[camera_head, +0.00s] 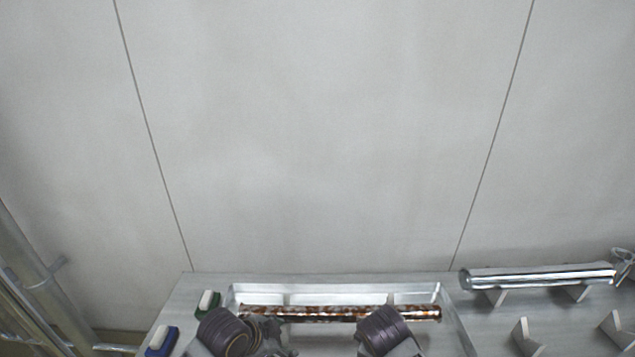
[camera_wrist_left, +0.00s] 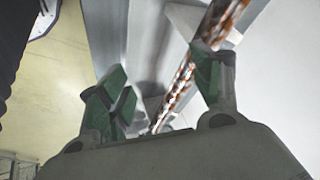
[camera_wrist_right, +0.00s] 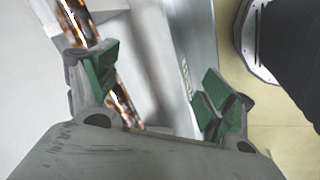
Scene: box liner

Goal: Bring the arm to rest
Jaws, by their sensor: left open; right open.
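A brown-and-white speckled rod (camera_head: 340,313) lies lengthwise over a pale tray (camera_head: 290,298) at the bottom of the head view. My two dark arm parts overlap its near side there; the gripper fingers cannot be made out in that view. In the left wrist view my left gripper (camera_wrist_left: 160,86) has its green-padded fingers apart; the rod (camera_wrist_left: 183,78) shows beyond, near the right-hand finger. In the right wrist view my right gripper (camera_wrist_right: 156,84) is also open, with the rod (camera_wrist_right: 124,98) beyond, beside the left-hand finger. Neither gripper visibly holds anything.
A shiny metal tube (camera_head: 540,278) rests on small supports at the right. Two more empty supports (camera_head: 527,337) stand in front. A green-and-white block (camera_head: 207,303) and a blue-and-white block (camera_head: 162,340) are left of the tray. Pipes or rails (camera_head: 28,265) run at far left.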

